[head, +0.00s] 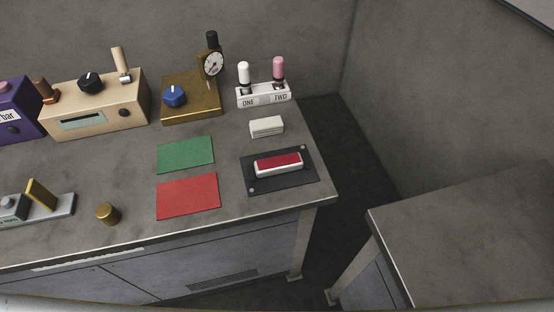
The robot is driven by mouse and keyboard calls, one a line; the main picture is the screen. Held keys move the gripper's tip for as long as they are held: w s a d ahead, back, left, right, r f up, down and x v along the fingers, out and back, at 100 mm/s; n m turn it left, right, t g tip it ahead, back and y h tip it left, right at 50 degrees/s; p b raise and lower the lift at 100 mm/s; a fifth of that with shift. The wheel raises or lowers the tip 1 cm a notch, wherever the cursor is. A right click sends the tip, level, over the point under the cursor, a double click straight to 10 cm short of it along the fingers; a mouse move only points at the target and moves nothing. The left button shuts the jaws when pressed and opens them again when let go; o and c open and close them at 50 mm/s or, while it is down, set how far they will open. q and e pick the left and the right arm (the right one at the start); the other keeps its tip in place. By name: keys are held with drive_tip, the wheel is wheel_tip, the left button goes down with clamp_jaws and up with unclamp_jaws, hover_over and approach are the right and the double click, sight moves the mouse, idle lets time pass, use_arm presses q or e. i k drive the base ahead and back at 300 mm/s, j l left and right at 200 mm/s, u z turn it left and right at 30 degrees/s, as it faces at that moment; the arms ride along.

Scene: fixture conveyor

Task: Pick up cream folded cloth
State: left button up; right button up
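A small cream block-like item (267,127), which looks like the cream folded cloth, lies on the grey bench top near its right end. It sits behind the black plate and in front of the ONE/TWO holder, apart from both. Its top is uncovered and nothing rests on it. Neither of my grippers shows in the head view.
Nearby are a black plate (251,171) bearing a red-topped white piece (279,164), the ONE/TWO holder (264,95), a brass gauge box (192,105), a green mat (185,155) and a red mat (188,196). A second bench (470,235) stands right, across a floor gap.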

sight(265, 127)
drive_tip(key=k+j+z, duration=0.1)
drive_tip(key=z, duration=0.3)
drive_tip(key=k+z, duration=0.15)
drive_tip(key=z, duration=0.2)
drive_tip(key=k+z, duration=0.15)
drive_tip(key=z, duration=0.25)
